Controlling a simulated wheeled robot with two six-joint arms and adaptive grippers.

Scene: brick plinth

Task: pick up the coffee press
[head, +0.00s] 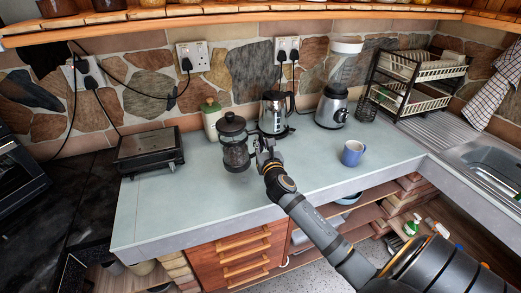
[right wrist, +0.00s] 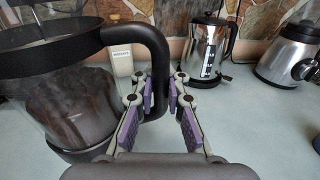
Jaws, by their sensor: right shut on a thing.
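The coffee press (head: 234,142) has a dark lid and frame around a clear glass body with dark contents. It is upright over the pale counter in the head view; I cannot tell whether its base touches the counter. In the right wrist view the coffee press (right wrist: 60,95) fills the left side. My right gripper (head: 264,146) is at its right side. In the right wrist view my right gripper (right wrist: 160,98) has its purple-padded fingers on either side of the black handle, shut on it. My left gripper is not in view.
A steel kettle (head: 275,113) stands behind and right, with a green-lidded canister (head: 211,117) behind. A blender base (head: 332,106), blue mug (head: 353,153) and dish rack (head: 414,80) are further right. A black grill (head: 149,150) stands left. The front counter is clear.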

